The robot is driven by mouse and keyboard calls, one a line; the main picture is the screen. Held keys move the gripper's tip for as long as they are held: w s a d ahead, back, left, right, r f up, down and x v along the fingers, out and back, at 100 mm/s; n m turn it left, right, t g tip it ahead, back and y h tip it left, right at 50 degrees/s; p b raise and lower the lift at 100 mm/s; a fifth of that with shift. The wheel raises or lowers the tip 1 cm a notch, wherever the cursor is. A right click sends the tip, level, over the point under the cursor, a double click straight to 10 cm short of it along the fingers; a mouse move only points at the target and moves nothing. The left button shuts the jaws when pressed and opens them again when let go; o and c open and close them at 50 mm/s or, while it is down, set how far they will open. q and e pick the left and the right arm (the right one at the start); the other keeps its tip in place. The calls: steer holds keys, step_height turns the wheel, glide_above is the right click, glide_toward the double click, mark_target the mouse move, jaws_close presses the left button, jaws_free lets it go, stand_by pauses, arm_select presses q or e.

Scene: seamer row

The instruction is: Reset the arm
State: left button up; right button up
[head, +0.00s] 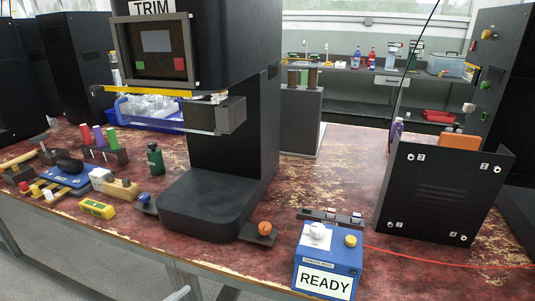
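The black machine (240,100) with a TRIM sign (152,8) stands in the middle of the worn red bench. It has a screen panel (157,42) with a green and a red square. A yellow bar (150,93) and a clear guard (165,120) stick out to the left below the screen. A blue control box (325,262) at the front right carries a READY label (324,283), a white knob (317,230) and a yellow button (351,241). An orange knob (265,228) sits on a dark bracket beside the machine's base. Neither of my grippers shows.
A black panel (435,195) with numbered corner fasteners stands at right, a red cable (430,260) in front. Tools, bottles and a yellow block (97,208) crowd the left bench. A blue bin (150,112) is behind.

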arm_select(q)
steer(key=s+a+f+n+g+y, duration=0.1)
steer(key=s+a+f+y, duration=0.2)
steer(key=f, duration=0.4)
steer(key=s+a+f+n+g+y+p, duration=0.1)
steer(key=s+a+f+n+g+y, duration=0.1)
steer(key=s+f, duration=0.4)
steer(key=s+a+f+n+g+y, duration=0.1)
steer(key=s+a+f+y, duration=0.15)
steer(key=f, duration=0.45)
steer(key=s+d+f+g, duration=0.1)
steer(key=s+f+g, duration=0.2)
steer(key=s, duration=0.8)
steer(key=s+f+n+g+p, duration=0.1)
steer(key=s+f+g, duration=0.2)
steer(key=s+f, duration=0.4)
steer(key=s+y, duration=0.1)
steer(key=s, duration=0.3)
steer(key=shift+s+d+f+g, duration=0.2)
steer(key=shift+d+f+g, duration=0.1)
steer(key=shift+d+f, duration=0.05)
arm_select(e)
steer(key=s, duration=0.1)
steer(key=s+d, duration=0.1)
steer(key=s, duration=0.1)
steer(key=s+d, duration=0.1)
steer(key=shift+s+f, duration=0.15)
